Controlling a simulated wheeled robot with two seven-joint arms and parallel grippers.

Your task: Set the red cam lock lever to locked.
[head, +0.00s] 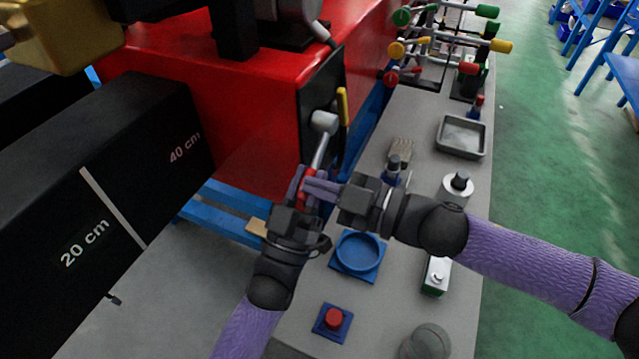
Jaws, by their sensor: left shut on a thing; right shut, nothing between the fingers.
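The cam lock lever (319,153) is a silver arm hanging down and slightly left from a round silver hub (323,122) on a black plate on the red machine's side. Its red grip is mostly hidden between my grippers, with a little red showing. My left gripper (303,187) comes up from below and is shut on the red grip. My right gripper (312,187) comes in from the right, shut and empty, its fingertips close to or touching the left one. I cannot read any lock markings.
The grey bench holds a blue round dish (358,252), a red button on a blue base (333,319), a grey tray (462,137), a white-and-green box (436,276) and several coloured-handle clamps (450,45). A yellow handle (343,105) stands by the hub. A black beam (110,190) lies left.

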